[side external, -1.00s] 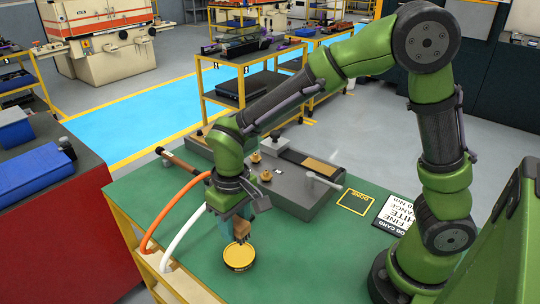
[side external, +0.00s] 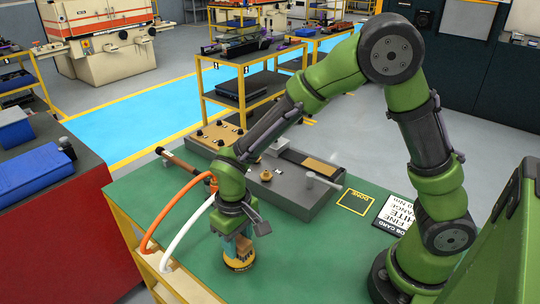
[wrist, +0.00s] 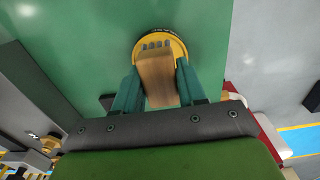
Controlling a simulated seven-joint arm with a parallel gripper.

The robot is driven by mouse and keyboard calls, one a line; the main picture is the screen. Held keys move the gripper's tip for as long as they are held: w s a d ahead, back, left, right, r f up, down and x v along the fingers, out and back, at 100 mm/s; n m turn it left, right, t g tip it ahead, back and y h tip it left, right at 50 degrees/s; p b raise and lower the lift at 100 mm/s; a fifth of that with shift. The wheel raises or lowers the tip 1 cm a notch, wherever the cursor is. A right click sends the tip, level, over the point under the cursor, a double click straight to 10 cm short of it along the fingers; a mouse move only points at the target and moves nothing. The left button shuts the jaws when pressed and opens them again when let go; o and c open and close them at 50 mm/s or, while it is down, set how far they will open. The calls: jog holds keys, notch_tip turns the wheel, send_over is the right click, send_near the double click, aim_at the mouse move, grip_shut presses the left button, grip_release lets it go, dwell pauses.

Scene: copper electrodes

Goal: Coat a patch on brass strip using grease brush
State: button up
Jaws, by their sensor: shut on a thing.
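My gripper (side external: 241,241) points down, its teal fingers shut on the wooden handle of the grease brush (side external: 243,251). The brush is right over the round yellow grease tin (side external: 239,266) at the table's front. The bristles are hidden, so I cannot tell whether they touch the grease. In the wrist view, the handle (wrist: 157,80) sits between the fingers, and the tin (wrist: 177,48) shows beyond it. A tan, brass-coloured strip (side external: 320,166) lies on the grey fixture (side external: 295,195) behind and to the right. It is some distance from my gripper.
Another tan plate with dark knobs (side external: 217,131) stands at the back left. Small brass knobs and a clamp handle (side external: 322,179) rise from the fixture. An orange hose (side external: 172,208) and a white hose (side external: 183,232) run left. Green tabletop is clear around the tin.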

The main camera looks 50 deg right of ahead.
aim_at(237, 239)
jog(key=shift+f, duration=0.65)
dwell(1.6)
jog(key=shift+r, duration=0.15)
jog(key=shift+r, duration=3.45)
